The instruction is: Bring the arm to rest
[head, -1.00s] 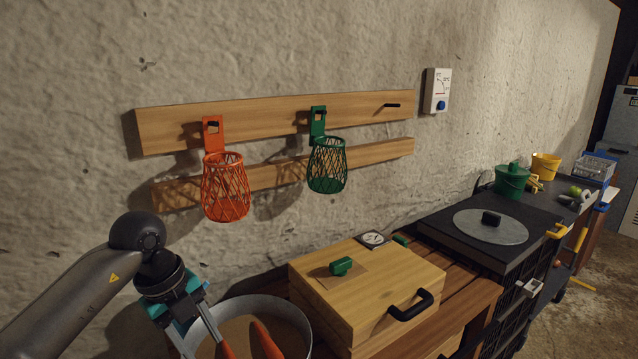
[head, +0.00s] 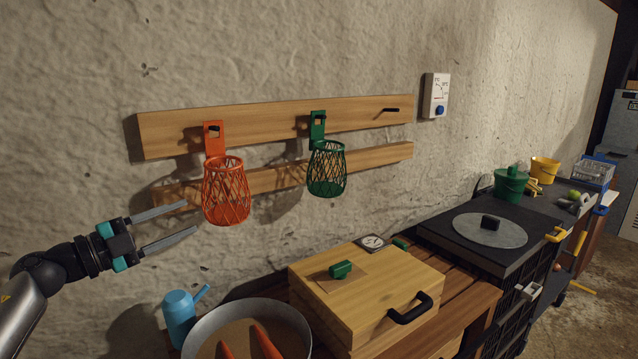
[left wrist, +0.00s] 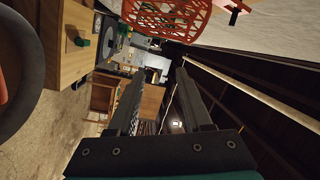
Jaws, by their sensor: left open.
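My left gripper (head: 190,223) is in the head view at the left, raised in front of the wall and left of the orange basket. Its two fingers are apart with nothing between them. The fingers also show in the left wrist view (left wrist: 157,90), spread and empty. My right gripper is not in view.
An orange mesh basket (head: 226,192) and a green one (head: 327,169) hang on wooden rails, the orange one close to my fingertips. Below are a blue watering can (head: 179,318), a round pan (head: 210,321) with carrots, and a wooden box (head: 330,293).

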